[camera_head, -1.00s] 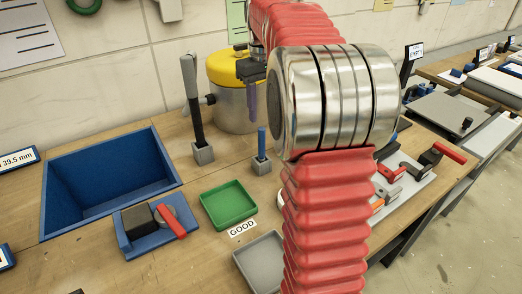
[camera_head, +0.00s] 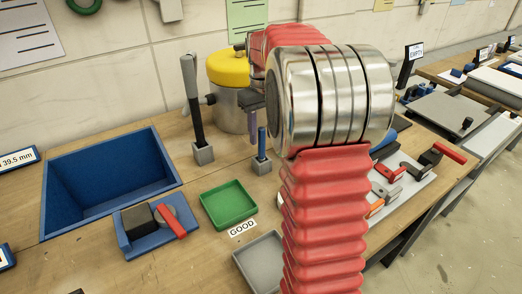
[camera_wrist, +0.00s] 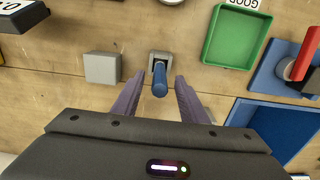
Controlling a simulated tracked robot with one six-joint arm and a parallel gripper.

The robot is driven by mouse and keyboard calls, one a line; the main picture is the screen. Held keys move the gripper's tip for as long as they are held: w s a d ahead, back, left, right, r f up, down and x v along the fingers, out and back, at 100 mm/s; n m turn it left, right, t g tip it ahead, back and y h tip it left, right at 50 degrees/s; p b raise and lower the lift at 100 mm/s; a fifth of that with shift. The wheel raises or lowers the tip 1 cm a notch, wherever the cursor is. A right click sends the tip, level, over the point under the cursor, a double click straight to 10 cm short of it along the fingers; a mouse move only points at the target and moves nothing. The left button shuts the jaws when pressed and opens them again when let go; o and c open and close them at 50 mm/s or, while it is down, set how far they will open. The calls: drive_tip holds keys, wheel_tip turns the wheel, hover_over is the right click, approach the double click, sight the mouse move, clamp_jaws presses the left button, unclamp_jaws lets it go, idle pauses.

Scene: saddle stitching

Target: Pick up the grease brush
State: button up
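A slim blue handle (camera_head: 262,142) stands upright in a small grey holder (camera_head: 261,166) in front of the yellow-lidded pot. It looks like the grease brush handle, but no bristles show. In the wrist view the blue handle (camera_wrist: 159,78) points up toward the camera from its holder (camera_wrist: 160,56). My gripper (camera_wrist: 157,88) is open, with one purple finger on each side of the handle and a gap to both. In the head view one purple finger (camera_head: 253,122) shows just behind and left of the handle; my arm hides the rest.
A tall grey-and-black handle (camera_head: 194,105) stands in another holder left of the steel pot (camera_head: 230,112). A green tray (camera_head: 228,205), a blue bin (camera_head: 60,195) and a blue fixture (camera_head: 135,238) lie nearby. The wrist view shows a grey block (camera_wrist: 102,67) beside the handle.

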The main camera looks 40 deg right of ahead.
sight(261, 144)
drive_tip(key=shift+w+f, duration=0.15)
drive_tip(key=shift+f, duration=2.35)
drive_tip(key=shift+c, duration=0.6)
clamp_jaws()
